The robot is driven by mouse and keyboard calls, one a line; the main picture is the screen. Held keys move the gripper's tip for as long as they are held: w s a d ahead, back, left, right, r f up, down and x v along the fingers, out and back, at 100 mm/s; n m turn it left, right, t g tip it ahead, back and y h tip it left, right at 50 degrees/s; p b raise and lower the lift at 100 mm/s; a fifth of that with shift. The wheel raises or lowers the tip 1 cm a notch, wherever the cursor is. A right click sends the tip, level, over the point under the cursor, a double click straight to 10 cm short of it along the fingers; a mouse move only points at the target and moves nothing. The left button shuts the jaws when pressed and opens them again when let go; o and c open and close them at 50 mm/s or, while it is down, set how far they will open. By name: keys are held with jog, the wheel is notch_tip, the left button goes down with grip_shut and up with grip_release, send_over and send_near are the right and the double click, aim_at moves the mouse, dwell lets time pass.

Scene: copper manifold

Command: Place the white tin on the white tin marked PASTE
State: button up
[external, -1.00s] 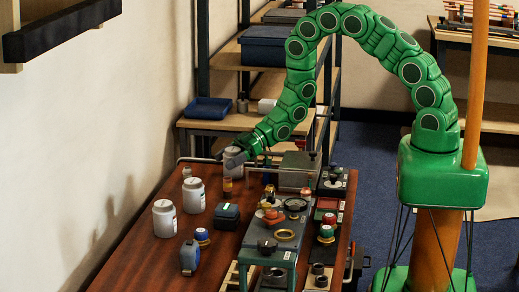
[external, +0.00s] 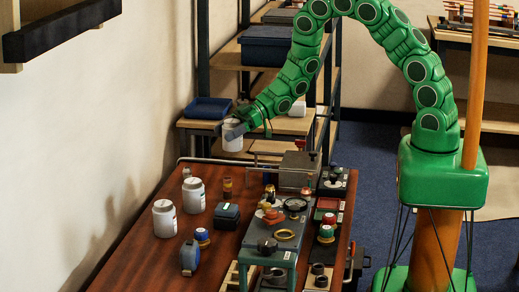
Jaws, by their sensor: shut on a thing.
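My gripper (external: 229,128) is shut on a white tin (external: 232,143) and holds it upright in the air above the far end of the wooden table. Two more white tins stand upright at the table's left side: one farther back (external: 193,197) and one nearer (external: 164,219). Each has a dark label patch on its right side. The lettering is too small to read, so I cannot tell which is marked PASTE. My gripper is up and to the right of both, apart from them.
A small amber jar (external: 227,184) and a dark teal box (external: 227,216) stand right of the tins. Trays of parts fill the table's right side. A metal rail (external: 245,164) edges its far end.

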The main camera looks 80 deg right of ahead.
jog(key=s+a+r+n+g+y, duration=0.1)
jog(key=a+r, duration=0.3)
jog(key=a, duration=0.8)
jog(key=s+a+r+n+g+y, duration=0.15)
jog(key=a+r, duration=0.35)
jog(key=a, duration=0.7)
jog(key=a+r+n+g+y, duration=0.15)
jog(key=a+r, duration=0.25)
jog(key=a, duration=0.8)
jog(key=h, duration=0.1)
send_over(159, 205)
jog(key=shift+a+f, duration=0.2)
jog(key=shift+f, duration=6.3)
jog(key=shift+f, duration=0.2)
jog(key=o, duration=1.3)
jog(key=shift+c, duration=0.2)
